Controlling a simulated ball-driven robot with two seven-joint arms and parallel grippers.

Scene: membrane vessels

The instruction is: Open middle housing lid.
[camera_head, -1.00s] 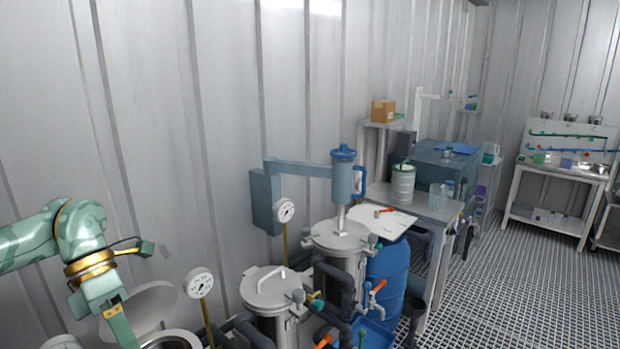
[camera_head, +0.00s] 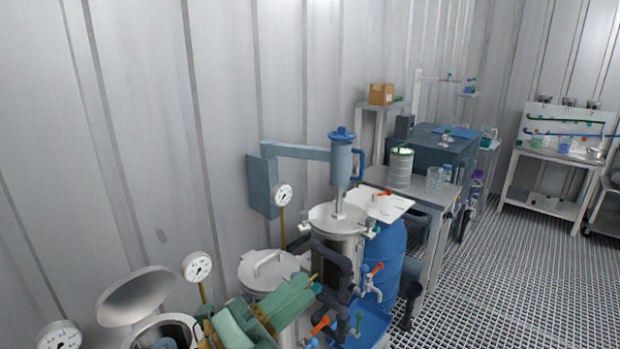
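The middle housing is a steel vessel whose round lid (camera_head: 262,270) lies closed on it, with a bar handle (camera_head: 267,261) on top. My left gripper (camera_head: 302,294), green with gold bands, is in front of and just below this lid at its right side, hiding most of the vessel's body. Its fingers overlap each other in view, so I cannot tell whether they are open or touching the housing. The left housing (camera_head: 172,329) has its lid (camera_head: 138,296) tilted up and open. The right housing's lid (camera_head: 337,217) is closed under a blue lift arm (camera_head: 305,152). My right gripper is out of view.
Pressure gauges (camera_head: 197,266) stand by the vessels, another gauge (camera_head: 282,194) beside the right housing. Dark pipes and valves with orange handles (camera_head: 376,268) crowd the right. A blue barrel (camera_head: 388,255) and a bench (camera_head: 430,198) stand behind. Grating floor (camera_head: 490,280) is clear at right.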

